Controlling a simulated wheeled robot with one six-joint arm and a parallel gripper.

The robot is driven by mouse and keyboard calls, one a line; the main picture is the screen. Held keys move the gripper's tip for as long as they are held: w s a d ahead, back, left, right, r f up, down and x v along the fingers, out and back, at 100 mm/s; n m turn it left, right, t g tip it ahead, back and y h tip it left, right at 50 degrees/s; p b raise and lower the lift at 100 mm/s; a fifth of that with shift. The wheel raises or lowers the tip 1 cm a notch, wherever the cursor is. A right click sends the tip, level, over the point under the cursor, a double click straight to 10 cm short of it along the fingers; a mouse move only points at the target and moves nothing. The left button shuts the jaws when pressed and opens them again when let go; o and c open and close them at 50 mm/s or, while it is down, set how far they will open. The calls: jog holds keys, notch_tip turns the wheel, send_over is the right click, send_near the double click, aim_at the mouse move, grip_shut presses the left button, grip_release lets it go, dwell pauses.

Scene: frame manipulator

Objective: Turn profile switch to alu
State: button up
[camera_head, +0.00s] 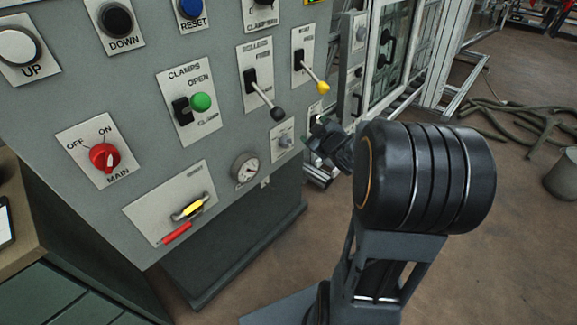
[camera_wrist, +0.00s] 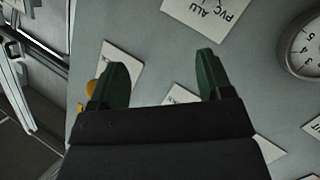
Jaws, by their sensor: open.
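A white plate lettered PVC and ALU (camera_wrist: 203,9) is cut off by the top edge of the wrist view, upside down. Its switch is outside that view. In the head view, a small plate with a grey knob (camera_head: 286,141) sits right of the gauge and appears to be this one; its lettering is too small to read and the knob's setting cannot be told. My gripper (camera_wrist: 163,65) is open and empty, its two green fingers apart in front of the grey panel. In the head view my gripper (camera_head: 323,142) is just right of that plate, partly hidden by my arm.
A round gauge (camera_head: 245,168) is left of the plate. Levers with black (camera_head: 278,114) and yellow (camera_head: 323,88) knobs stick out above. A red main switch (camera_head: 104,157) and a green clamp knob (camera_head: 200,102) are further left. A metal frame (camera_head: 405,60) stands at the right.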

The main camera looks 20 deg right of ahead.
aim_at(290, 144)
notch_tip(290, 144, down, 12)
jog(key=s+n+t+y+b, duration=0.2)
jog(key=n+y+b, duration=0.3)
jog(key=y+b, duration=0.2)
jog(key=b+x, duration=0.1)
jog(key=x, duration=0.3)
jog(key=b+x, duration=0.1)
jog(key=x, duration=0.4)
jog(key=b+x, duration=0.1)
jog(key=x, duration=0.3)
jog(key=shift+w+d+r+b, duration=0.3)
jog(key=shift+r, duration=0.05)
jog(key=shift+c, duration=0.2)
jog(key=shift+r, duration=0.1)
jog(key=c, duration=0.9)
